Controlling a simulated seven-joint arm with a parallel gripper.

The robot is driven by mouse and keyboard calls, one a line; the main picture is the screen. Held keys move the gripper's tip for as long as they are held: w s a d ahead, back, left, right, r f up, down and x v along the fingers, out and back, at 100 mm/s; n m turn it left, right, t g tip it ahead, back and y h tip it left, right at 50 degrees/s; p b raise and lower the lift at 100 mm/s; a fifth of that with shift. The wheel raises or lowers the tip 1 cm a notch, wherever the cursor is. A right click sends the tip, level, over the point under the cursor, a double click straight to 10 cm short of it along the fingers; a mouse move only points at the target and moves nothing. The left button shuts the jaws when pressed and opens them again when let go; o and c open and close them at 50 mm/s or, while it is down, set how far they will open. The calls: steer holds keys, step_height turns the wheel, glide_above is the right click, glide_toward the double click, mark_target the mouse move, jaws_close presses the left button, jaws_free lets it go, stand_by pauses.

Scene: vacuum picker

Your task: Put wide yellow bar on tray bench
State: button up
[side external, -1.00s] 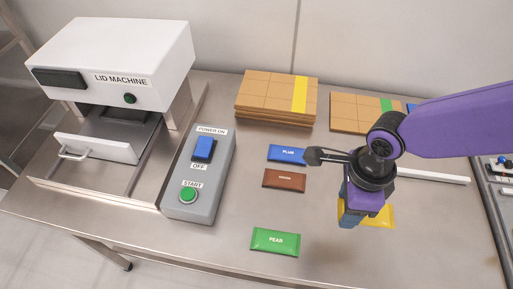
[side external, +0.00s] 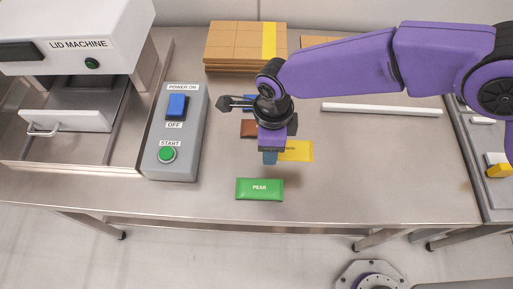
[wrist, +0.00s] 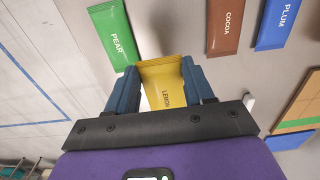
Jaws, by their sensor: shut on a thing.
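The wide yellow bar (side external: 297,151), printed LEMON, is between the fingers of my gripper (side external: 270,157). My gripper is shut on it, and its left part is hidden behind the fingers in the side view. The bar appears held a little above the steel bench, above and to the right of the green PEAR bar (side external: 259,189) in the picture. In the wrist view the yellow bar (wrist: 163,84) sits between both blue fingers, its label showing. A separate surface at the right edge (side external: 462,160) holds small items; I cannot tell whether it is the tray bench.
A brown COCOA bar (wrist: 224,28) and a blue PLUM bar (wrist: 277,24) lie near my gripper. A lid machine (side external: 75,40) and a grey control box (side external: 178,140) stand left. Stacked cartons (side external: 235,45) are behind. A white strip (side external: 380,109) lies right; bench before it is clear.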

glide_above(257, 158)
steer(key=shift+a+f, duration=0.1)
steer(key=shift+f, duration=3.45)
steer(key=shift+f, duration=0.1)
steer(key=o, duration=1.1)
steer(key=shift+o, duration=0.2)
step_height(257, 158, up, 12)
